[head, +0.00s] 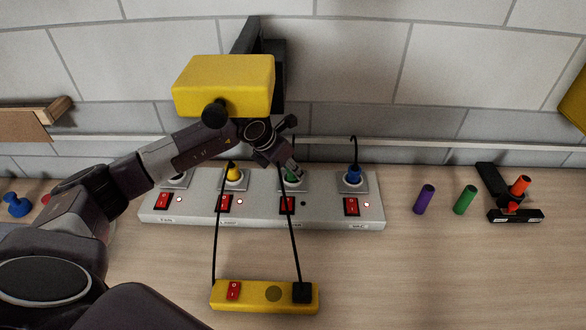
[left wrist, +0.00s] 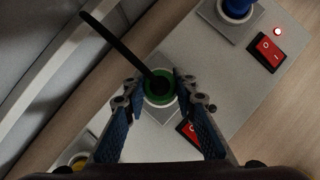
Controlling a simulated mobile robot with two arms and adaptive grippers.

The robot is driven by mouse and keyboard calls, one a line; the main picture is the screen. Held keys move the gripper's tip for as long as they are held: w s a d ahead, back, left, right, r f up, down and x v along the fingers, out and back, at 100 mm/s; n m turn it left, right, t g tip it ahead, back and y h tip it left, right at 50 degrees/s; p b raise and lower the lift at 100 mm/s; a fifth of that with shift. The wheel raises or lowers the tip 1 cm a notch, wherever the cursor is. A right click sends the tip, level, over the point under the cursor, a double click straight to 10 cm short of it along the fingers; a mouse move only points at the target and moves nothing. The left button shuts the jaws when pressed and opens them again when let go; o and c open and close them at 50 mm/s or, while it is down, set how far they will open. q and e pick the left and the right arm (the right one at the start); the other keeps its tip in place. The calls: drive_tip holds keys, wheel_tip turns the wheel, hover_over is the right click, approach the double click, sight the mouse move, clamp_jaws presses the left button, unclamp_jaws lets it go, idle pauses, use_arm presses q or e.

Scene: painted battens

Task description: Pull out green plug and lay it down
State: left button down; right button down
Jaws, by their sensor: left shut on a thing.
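The green plug (head: 291,178) is at the third socket of the grey power strip (head: 258,212). My left gripper (head: 292,171) is shut on it from above, and its fingers hide part of it. In the left wrist view the green plug (left wrist: 152,98) sits between the two fingertips (left wrist: 158,84), with its black cord running up and left. It appears upright over the pale socket plate; I cannot tell whether it is fully seated. The red switch (head: 287,205) beside it has a dark lamp. My right gripper is not in view.
A yellow plug (head: 233,174) and a blue plug (head: 353,175) stand in neighbouring sockets. A yellow strip (head: 265,295) lies in front, with black cords reaching it. Purple (head: 424,199) and green (head: 465,200) cylinders stand at right. Bare wood lies front right.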

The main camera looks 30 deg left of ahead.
use_arm(q)
drive_tip(key=shift+r, duration=0.15)
drive_tip(key=shift+r+p, duration=0.55)
drive_tip(key=shift+r, duration=1)
drive_tip(key=shift+a, duration=0.1)
